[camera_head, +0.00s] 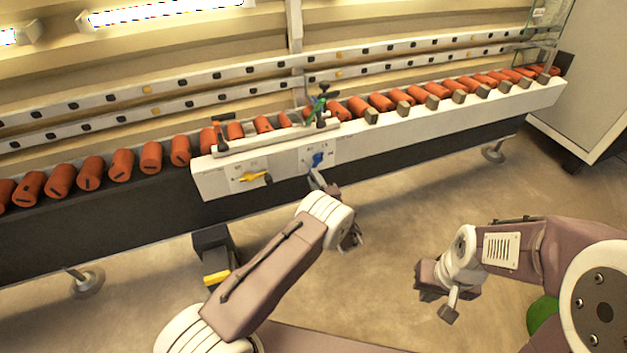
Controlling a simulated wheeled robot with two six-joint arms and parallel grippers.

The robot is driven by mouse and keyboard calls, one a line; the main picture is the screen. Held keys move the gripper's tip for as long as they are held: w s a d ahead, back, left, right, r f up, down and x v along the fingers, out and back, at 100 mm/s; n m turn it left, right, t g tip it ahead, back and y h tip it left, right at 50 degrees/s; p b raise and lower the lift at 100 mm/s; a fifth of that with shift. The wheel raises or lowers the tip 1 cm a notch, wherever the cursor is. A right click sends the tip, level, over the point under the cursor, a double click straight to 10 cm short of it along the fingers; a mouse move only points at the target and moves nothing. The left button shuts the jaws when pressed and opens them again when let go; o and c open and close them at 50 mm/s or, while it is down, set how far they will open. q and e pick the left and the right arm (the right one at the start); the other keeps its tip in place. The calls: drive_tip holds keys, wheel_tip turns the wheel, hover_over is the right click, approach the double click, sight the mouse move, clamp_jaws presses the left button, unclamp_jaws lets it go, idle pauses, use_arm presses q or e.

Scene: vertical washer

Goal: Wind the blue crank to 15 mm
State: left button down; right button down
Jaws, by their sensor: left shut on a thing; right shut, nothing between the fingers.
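The blue crank (317,160) sits on the front of a white panel (215,183) on the long conveyor-like machine. My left gripper (319,178) reaches up to it from below and is shut on the crank, its fingers partly hiding the crank's lower end. A small scale is printed beside the crank, too small to read. A yellow crank (255,178) is on the same panel to the left, untouched. My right gripper (441,301) is shut and empty, low over the floor at the right, well apart from the machine.
Several orange cylinders (151,156) lie in a row along the machine. A pale cabinet (588,75) stands at the far right. The floor in front of the machine's right half is clear.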

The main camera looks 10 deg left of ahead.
use_arm(q)
drive_tip(key=shift+f, duration=0.1)
idle(0.3)
drive_tip(key=c, duration=1.2)
unclamp_jaws()
drive_tip(key=p+v, duration=0.3)
drive_tip(key=v, duration=0.6)
drive_tip(key=shift+p, duration=0.35)
